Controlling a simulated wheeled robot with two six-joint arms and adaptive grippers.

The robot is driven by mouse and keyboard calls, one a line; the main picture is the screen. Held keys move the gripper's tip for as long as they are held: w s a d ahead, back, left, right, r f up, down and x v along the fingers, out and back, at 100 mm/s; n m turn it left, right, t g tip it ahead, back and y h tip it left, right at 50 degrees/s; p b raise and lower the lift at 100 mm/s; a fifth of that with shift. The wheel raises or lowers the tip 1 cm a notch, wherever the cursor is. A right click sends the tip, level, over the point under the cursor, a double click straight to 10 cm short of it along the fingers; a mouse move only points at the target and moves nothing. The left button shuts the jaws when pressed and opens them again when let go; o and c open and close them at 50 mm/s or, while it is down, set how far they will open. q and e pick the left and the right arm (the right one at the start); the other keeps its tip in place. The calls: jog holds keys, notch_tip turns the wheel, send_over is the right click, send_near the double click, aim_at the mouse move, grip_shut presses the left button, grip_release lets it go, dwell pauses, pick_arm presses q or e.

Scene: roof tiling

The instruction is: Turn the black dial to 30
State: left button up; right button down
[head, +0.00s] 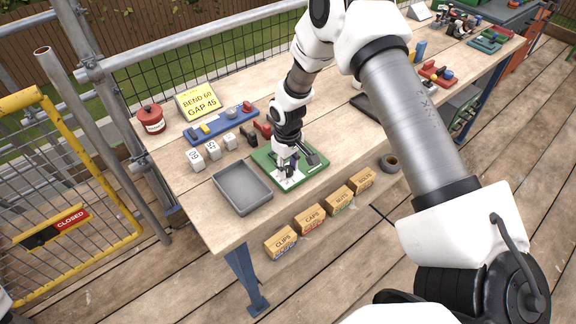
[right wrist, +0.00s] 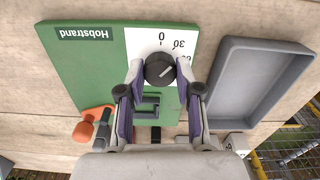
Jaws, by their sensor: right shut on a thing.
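The black dial (right wrist: 160,70) sits on the white scale part of a green board (right wrist: 90,75) marked "Hobstrand". The scale shows 0 at the top and 30 to its right. A light line on the dial slants to the upper right, towards the 30 side; its exact reading is hard to tell. My right gripper (right wrist: 160,72) is shut on the dial, one finger on each side. In the head view the right gripper (head: 286,170) points down over the green board (head: 316,165) and hides most of the dial. My left gripper is not in view.
A grey tray (head: 243,207) lies close beside the board. White number cubes (head: 213,150), a blue rack (head: 222,126), a red tin (head: 151,119) and a yellow sign (head: 203,101) stand behind. Labelled boxes (head: 281,242) line the front. An orange-handled thing (right wrist: 84,131) is near the board.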

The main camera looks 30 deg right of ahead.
jog(key=c, duration=0.9)
grip_release()
jog(key=shift+s+f, duration=0.15)
jog(key=shift+f, duration=0.05)
jog(key=shift+o, duration=0.7)
jog(key=shift+w, duration=0.2)
jog(key=shift+r, duration=0.1)
notch_tip(320, 180, up, 12)
